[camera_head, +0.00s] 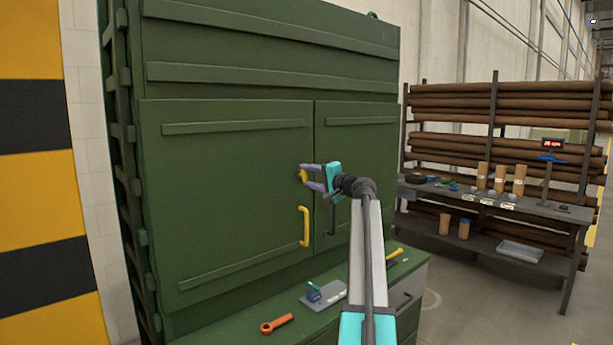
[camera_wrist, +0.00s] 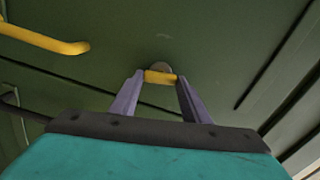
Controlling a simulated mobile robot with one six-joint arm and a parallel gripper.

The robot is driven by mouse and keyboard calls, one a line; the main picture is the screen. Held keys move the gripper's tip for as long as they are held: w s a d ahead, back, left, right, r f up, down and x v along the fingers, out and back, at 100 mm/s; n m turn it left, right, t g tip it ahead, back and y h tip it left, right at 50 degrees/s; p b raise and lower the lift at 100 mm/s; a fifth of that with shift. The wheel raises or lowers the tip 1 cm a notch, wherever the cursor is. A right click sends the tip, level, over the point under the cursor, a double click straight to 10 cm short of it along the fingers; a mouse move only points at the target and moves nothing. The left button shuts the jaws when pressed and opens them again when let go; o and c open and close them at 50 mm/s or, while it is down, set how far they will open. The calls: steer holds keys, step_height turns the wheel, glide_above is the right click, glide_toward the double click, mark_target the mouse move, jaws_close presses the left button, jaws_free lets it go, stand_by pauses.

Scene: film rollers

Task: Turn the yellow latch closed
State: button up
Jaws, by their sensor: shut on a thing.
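The yellow latch (camera_head: 303,176) sits on the left door of the green cabinet (camera_head: 230,140), near the seam between the two doors. My gripper (camera_head: 308,177) has its purple fingers around the latch and is shut on it. In the wrist view the latch (camera_wrist: 160,77) lies between the fingertips of my gripper (camera_wrist: 160,84), in front of a round grey mount on the door. The fingers hide part of the latch in the head view. Both cabinet doors look shut.
A yellow handle (camera_head: 305,226) is on the left door just below the latch, and a dark handle (camera_head: 331,218) is on the right door. The ledge below holds an orange wrench (camera_head: 276,324) and a grey tray (camera_head: 324,295). A workbench (camera_head: 490,203) stands at the right.

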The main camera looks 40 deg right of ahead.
steer(key=shift+m, duration=0.8)
steer(key=o, duration=1)
steer(key=shift+o, duration=0.2)
steer(key=shift+s, duration=0.15)
steer(key=s+a+b, duration=0.1)
steer(key=s+b, duration=0.1)
steer(key=s, duration=1.1)
steer(key=shift+s, duration=0.25)
